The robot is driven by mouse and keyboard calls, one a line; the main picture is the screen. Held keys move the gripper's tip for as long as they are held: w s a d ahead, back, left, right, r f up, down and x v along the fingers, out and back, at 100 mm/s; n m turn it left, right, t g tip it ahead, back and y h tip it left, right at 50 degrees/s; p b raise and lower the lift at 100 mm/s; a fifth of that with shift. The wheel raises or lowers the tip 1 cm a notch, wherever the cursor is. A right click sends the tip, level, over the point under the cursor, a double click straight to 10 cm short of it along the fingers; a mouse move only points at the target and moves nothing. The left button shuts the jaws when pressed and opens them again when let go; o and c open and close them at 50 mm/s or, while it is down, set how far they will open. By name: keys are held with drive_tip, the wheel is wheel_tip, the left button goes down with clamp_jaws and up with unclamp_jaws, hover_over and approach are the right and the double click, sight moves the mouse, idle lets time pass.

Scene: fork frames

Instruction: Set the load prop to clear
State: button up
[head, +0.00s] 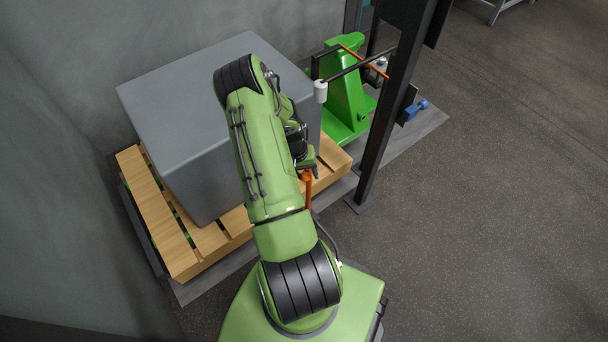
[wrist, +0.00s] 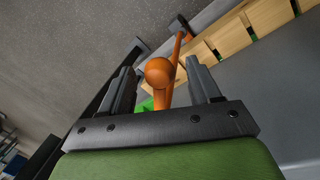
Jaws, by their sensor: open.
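The load prop appears to be the orange piece with a round knob (wrist: 160,71) and an arm running up to a dark end (wrist: 179,26) in the wrist view. In the head view an orange part (head: 307,188) shows beside the pallet's front right corner, partly hidden by my arm. My gripper (wrist: 165,84) is open, with one dark finger on each side of the orange knob. I see no finger closed on it; whether either touches it is unclear. In the head view my gripper (head: 307,163) is mostly hidden behind my arm.
A large grey block (head: 185,100) sits on a wooden pallet (head: 183,250) near the wall. A dark upright post (head: 388,110) stands to the right of my gripper. A green machine (head: 346,95) with an orange bar stands behind. Open floor (head: 500,200) lies to the right.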

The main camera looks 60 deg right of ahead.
clamp_jaws()
idle(0.4)
